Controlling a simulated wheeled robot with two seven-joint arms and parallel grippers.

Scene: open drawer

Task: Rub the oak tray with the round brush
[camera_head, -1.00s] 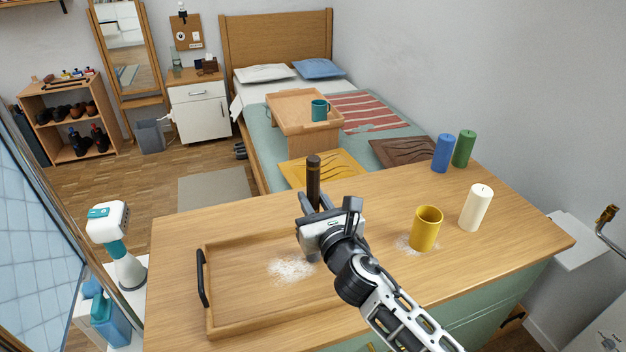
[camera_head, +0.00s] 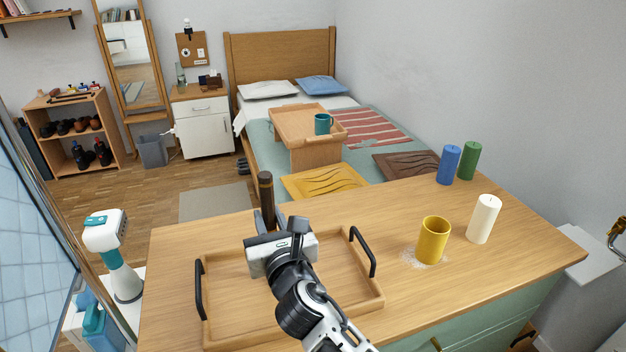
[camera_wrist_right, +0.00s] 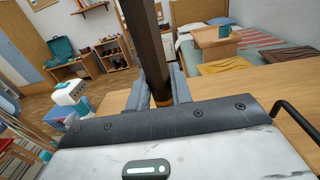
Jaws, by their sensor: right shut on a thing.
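The oak tray (camera_head: 235,302) lies on the wooden worktop, with a black handle at its left and right ends. My right gripper (camera_head: 265,224) is over the back left part of the tray, shut on the round brush (camera_head: 266,192). The brush's dark brown handle stands nearly upright, and it also shows between the fingers in the right wrist view (camera_wrist_right: 148,45). The brush's lower end is hidden behind the gripper, so I cannot tell whether it touches the tray. No white powder shows on the visible tray floor; my arm covers part of it. My left gripper is not in view.
The worktop's left end is clear.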

